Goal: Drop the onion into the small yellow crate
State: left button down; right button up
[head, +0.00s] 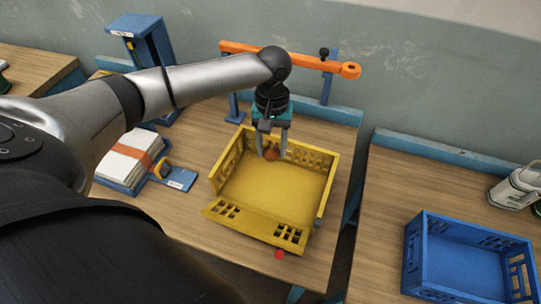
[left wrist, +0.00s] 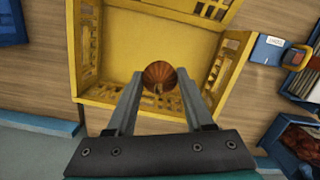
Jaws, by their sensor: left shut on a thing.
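The onion (left wrist: 160,76) is round and reddish brown. In the left wrist view it sits between the fingertips of my left gripper (left wrist: 159,84), which is shut on it. In the head view the onion (head: 271,154) shows small and partly hidden by the fingers of the left gripper (head: 271,153). The yellow crate (head: 222,178) stands on the wooden table, and its front wall is folded outward. The left gripper points down over the crate's back part. Whether the onion touches the crate floor I cannot tell. The crate also fills much of the left wrist view (left wrist: 150,101). My right gripper is not in view.
An orange bar (head: 310,62) on blue posts stands behind the crate. A blue crate (head: 470,232) stands on the right table. A red knob (head: 279,254) is near the front edge.

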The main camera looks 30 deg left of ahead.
pick_arm(q)
jog(key=shift+f, duration=0.2)
jog(key=shift+c, duration=1)
grip_release()
notch_tip(320, 180, up, 15)
jog(key=w, duration=0.1)
jog(key=shift+w+a, duration=0.3)
jog(key=shift+a, duration=0.15)
